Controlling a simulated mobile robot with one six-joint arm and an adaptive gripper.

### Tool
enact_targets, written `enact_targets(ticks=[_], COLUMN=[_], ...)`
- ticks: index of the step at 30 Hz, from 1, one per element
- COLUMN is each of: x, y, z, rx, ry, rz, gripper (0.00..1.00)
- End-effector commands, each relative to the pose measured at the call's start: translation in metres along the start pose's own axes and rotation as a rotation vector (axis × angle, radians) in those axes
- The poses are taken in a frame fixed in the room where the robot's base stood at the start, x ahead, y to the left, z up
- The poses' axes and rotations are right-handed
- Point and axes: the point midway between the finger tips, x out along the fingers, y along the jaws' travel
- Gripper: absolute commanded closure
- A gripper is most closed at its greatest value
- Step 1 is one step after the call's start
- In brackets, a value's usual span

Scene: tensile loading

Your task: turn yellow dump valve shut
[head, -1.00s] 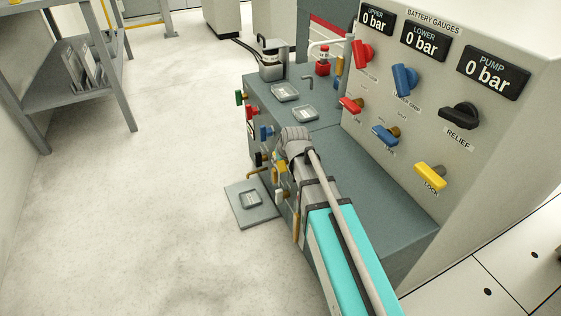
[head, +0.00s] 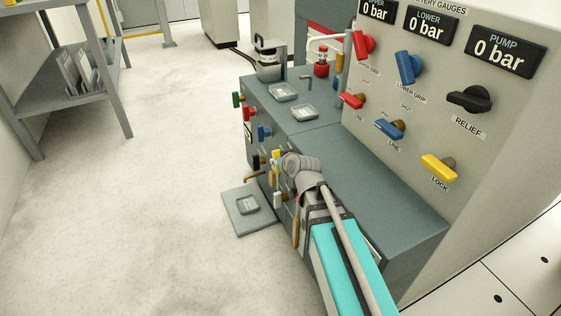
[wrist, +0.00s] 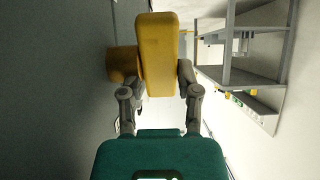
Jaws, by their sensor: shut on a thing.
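The yellow dump valve handle (wrist: 158,54) fills the upper middle of the wrist view, long side upright in the picture. Its brass stem (wrist: 122,64) runs left into the grey cabinet face. My gripper (wrist: 161,78) is shut on the handle, one finger on each side. In the head view a small part of the yellow handle (head: 276,156) shows on the cabinet's left face, beside my grey wrist, which hides the fingers and most of the valve.
Other valves sit close by on the same face: green (head: 238,99), blue (head: 264,132) and black (head: 258,162). A yellow LOCK handle (head: 438,168) is on the gauge panel, whose displays read 0 bar. The floor (head: 165,150) left of the cabinet is clear.

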Motion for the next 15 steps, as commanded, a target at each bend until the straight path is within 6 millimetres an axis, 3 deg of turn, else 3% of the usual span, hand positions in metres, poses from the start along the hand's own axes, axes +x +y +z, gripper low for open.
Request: enact_targets(ticks=[6, 7, 9, 15], x=[0.0003, 0.0003, 0.0003, 0.0003], y=[0.0019, 0.0019, 0.0018, 0.0007], z=[0.0002, 0.0001, 0.0001, -0.0002], rx=[-0.003, -0.003, -0.003, -0.001], ry=[-0.002, -0.002, -0.001, -0.001], rz=[0.004, 0.004, 0.003, 0.002], gripper=[1.00, 0.54, 0.43, 0.43])
